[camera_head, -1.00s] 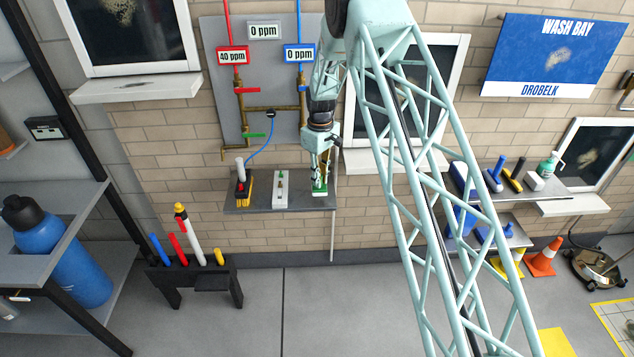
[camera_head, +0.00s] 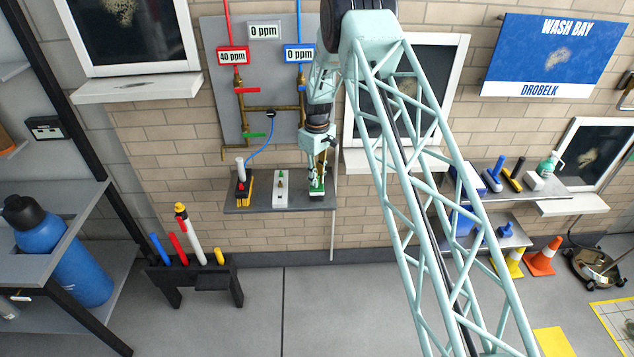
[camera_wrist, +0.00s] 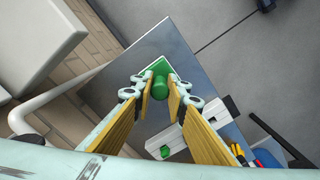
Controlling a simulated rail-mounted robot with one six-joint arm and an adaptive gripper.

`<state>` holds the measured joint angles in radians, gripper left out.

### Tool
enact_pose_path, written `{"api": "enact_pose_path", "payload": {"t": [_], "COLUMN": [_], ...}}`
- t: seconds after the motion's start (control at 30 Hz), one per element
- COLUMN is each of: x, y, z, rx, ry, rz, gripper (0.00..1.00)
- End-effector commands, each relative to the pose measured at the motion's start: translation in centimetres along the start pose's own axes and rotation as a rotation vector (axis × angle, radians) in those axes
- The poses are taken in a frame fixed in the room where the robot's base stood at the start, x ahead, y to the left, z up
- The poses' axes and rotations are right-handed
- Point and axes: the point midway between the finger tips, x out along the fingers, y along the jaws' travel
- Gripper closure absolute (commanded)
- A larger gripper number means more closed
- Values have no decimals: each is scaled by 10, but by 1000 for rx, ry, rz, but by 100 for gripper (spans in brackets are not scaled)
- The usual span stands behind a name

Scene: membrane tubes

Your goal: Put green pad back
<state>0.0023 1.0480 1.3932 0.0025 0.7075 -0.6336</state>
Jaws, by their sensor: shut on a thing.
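The green pad (camera_head: 317,189) is at the right end of the grey wall shelf (camera_head: 300,203). In the wrist view the green pad (camera_wrist: 160,89) shows a square green base and an upright round green grip. My gripper (camera_head: 317,174) is above the shelf's right end, pointing down. In the wrist view my gripper (camera_wrist: 159,92) has its yellow-lined fingers on either side of the green grip, shut on it. The base appears low over or on the shelf's corner; I cannot tell if it touches.
A white block (camera_head: 281,190) with a small green top stands on the shelf left of the pad. A black and yellow item (camera_head: 245,190) with a blue hose is further left. Brass pipes and the grey panel (camera_head: 270,85) rise behind. A tool rack (camera_head: 195,275) stands below left.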

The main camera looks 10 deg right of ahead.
Motion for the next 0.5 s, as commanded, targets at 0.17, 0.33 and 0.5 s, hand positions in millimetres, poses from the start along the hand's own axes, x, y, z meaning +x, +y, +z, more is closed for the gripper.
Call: {"api": "enact_pose_path", "payload": {"t": [0.17, 0.33, 0.5], "x": [14, 16, 16], "y": [0, 1, 1], "z": [0, -1, 0], "rx": [0, 0, 0], "ry": [1, 2, 1], "rz": [0, 1, 1], "gripper": [95, 95, 95]}}
